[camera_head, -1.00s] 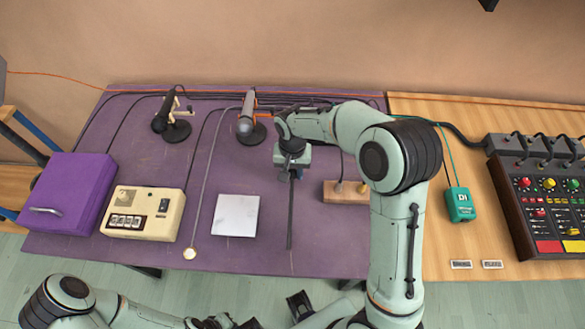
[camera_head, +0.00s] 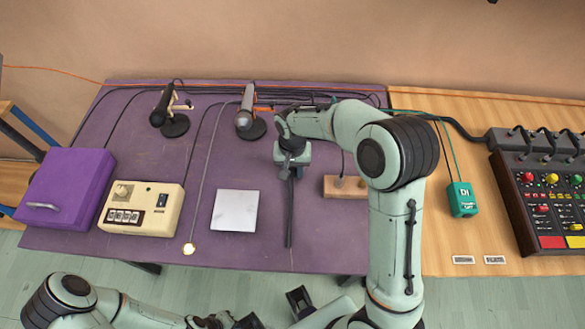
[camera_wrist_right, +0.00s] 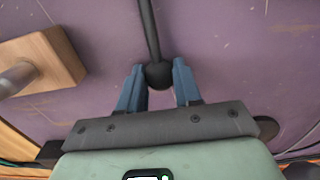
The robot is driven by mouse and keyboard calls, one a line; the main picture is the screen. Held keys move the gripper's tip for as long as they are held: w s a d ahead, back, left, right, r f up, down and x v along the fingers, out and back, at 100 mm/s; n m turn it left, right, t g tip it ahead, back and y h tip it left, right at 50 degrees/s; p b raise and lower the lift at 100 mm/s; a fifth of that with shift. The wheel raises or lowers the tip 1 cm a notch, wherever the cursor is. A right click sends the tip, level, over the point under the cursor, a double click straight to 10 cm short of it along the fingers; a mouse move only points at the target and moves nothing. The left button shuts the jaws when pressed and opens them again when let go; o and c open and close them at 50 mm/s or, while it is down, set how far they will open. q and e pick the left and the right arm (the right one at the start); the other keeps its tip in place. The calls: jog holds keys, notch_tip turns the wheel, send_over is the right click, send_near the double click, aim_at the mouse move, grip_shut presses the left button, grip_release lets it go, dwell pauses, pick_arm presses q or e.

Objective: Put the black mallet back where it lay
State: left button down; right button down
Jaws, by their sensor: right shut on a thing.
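The black mallet (camera_head: 289,213) shows in the head view as a thin dark stick over the purple table (camera_head: 335,235), pointing toward the front edge. My right gripper (camera_head: 291,170) is at its far end. In the right wrist view, the mallet's round black head (camera_wrist_right: 158,75) sits between the blue fingers of my right gripper (camera_wrist_right: 157,84), which is shut on it. The handle runs up out of that view. I cannot tell whether the mallet touches the tabletop. My left gripper (camera_head: 238,321) is cut off at the bottom edge, its jaws unclear.
A wooden block (camera_head: 343,188) stands right of the mallet, a white square plate (camera_head: 236,211) left of it. A microphone (camera_head: 247,110) on a stand is behind. A cream box (camera_head: 142,208) and purple box (camera_head: 67,190) stand left; a green box (camera_head: 462,199) and mixer (camera_head: 545,200) right.

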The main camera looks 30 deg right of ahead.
jog(key=c, duration=0.7)
grip_release()
notch_tip(320, 180, up, 13)
jog(key=p, duration=0.1)
jog(key=shift+w+r, duration=0.2)
